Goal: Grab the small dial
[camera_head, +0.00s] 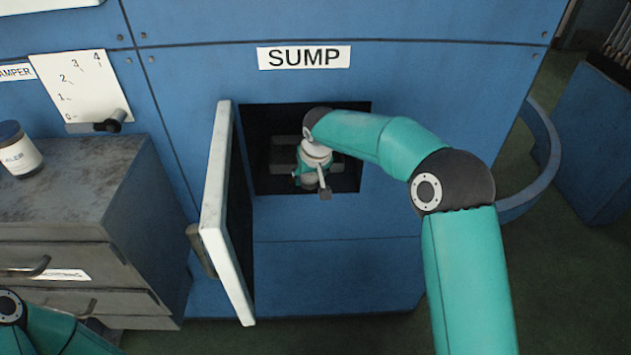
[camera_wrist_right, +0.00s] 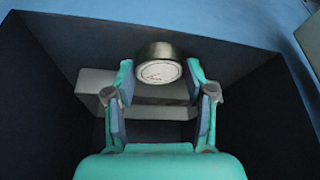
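The small dial (camera_wrist_right: 160,66) is a round gauge with a white face, red markings and a dark metal rim. In the right wrist view it stands on a pale block (camera_wrist_right: 150,106) inside the dark recess. My right gripper (camera_wrist_right: 159,84) is open, with one finger on each side of the dial and visible gaps between. In the head view my right gripper (camera_head: 310,172) reaches into the sump opening (camera_head: 262,180) and the dial cannot be made out there. Part of my left arm shows at the lower left, but its gripper is out of view.
The white sump door (camera_head: 215,190) stands open left of the opening. A grey drawer cabinet (camera_head: 75,180) with a jar (camera_head: 18,155) on top is at the left. A lever plate (camera_head: 80,88) is above it. The recess walls are close around my right gripper.

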